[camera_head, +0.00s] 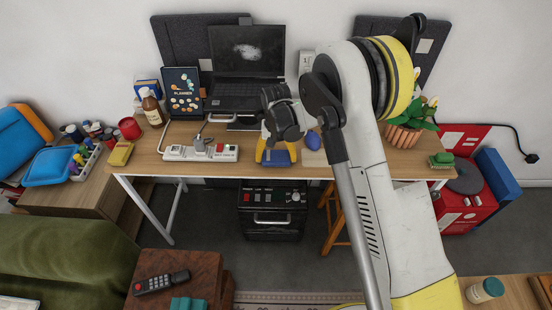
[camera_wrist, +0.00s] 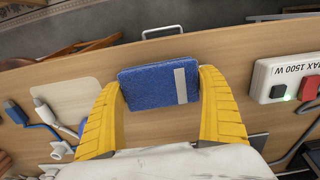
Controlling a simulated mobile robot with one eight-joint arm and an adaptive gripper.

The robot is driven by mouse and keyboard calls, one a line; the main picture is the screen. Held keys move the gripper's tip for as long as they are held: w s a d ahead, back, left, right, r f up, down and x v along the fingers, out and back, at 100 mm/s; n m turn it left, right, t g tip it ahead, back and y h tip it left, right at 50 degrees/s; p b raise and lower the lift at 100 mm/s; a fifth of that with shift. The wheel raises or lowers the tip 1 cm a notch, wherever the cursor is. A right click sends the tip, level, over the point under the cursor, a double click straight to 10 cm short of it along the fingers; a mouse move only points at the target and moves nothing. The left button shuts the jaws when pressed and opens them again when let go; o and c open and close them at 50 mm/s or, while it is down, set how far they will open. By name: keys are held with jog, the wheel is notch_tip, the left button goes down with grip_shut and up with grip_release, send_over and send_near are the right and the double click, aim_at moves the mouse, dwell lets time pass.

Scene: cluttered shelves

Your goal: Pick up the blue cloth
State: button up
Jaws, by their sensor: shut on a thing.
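The blue cloth (camera_wrist: 158,88) is a small, folded-looking rectangle with a pale grey strip near its right side in the wrist view. In the head view the cloth (camera_head: 277,159) is at the front middle of the desk. My gripper (camera_head: 277,152) points down at it with one yellow finger on each side. In the wrist view my gripper (camera_wrist: 163,80) is shut on the cloth, with the fingers at its left and right edges. I cannot tell whether the cloth still touches the desk.
The wooden desk (camera_head: 350,168) has a white power strip (camera_head: 178,153) left of my gripper and a blue rounded object (camera_head: 312,140) to its right. An open laptop (camera_head: 247,62) stands behind. A potted plant (camera_head: 404,134) and green sponge (camera_head: 441,160) are at the right.

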aim_at(279, 157)
jog(key=shift+r+p, duration=0.35)
jog(key=shift+r, duration=0.3)
jog(key=r, duration=0.1)
jog(key=r+p, duration=0.1)
jog(key=d+r+p, duration=0.1)
jog(key=r, duration=0.1)
jog(key=shift+s, duration=0.25)
jog(key=s+d+r+p, duration=0.1)
jog(key=d+r, duration=0.1)
jog(key=d, duration=0.1)
jog(key=s+d+r+p, duration=0.1)
jog(key=s+d, duration=0.1)
jog(key=d, duration=0.1)
jog(key=s+d+r+p, duration=0.1)
jog(key=s+d+r, duration=0.1)
jog(key=d, duration=0.1)
jog(key=shift+d+r, duration=0.2)
jog(key=shift+r, duration=0.15)
jog(key=shift+w, duration=0.1)
